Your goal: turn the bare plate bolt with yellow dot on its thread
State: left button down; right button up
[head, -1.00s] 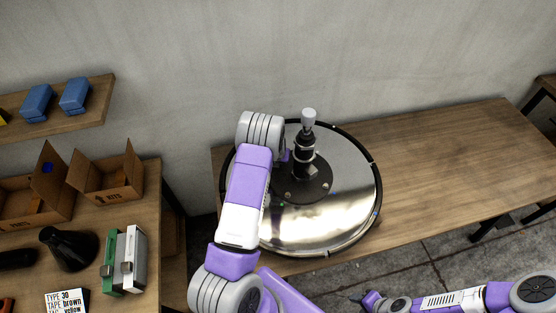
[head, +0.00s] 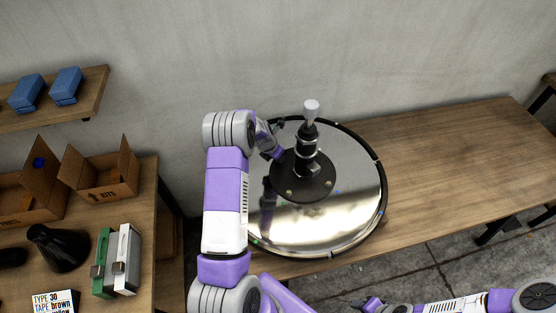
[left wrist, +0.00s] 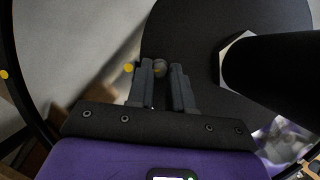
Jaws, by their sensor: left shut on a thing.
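The black round plate (head: 308,192) lies on the mirror-like disc base (head: 300,230) and carries the upright black post (head: 306,145) with a grey top. In the left wrist view, a small round bolt head (left wrist: 160,67) sits near the plate's edge (left wrist: 190,25), between my left gripper's fingertips (left wrist: 161,72). A yellow dot (left wrist: 128,68) lies on the base just left of the fingers. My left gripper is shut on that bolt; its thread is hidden. In the head view it reaches the plate's far left edge. My right gripper (head: 362,304) is low, off the table; its jaws are too small to judge.
Bolt heads (head: 289,192) show on the plate's near side. The wooden table (head: 450,155) is clear to the right. At left, a side table holds open cardboard boxes (head: 103,172), a black funnel-like thing (head: 57,248) and green and white cases (head: 115,260). Blue boxes (head: 67,85) sit on a shelf.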

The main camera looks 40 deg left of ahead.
pick_arm(q)
jog(key=m, duration=0.2)
jog(key=m+h+b, duration=0.1)
jog(key=shift+w+a+m, duration=0.1)
jog(key=shift+a+m, duration=0.1)
jog(key=shift+m, duration=0.2)
jog(key=m+g+h, duration=0.1)
jog(key=m, duration=0.2)
jog(key=m+g+h+b, duration=0.1)
jog(key=m, duration=0.2)
jog(key=shift+w+a, duration=0.15)
jog(key=shift+a, duration=0.05)
jog(key=m, duration=0.2)
jog(key=m+g+b, duration=0.1)
jog(key=m, duration=0.1)
jog(key=shift+w+a+f+h, duration=0.1)
jog(key=shift+w+h, duration=0.05)
jog(key=shift+h, duration=0.25)
jog(key=shift+w+m+g+b, duration=0.15)
jog(key=shift+m+g+b, duration=0.75)
jog(key=shift+m, duration=1.3)
jog(key=c, duration=1)
grip_release()
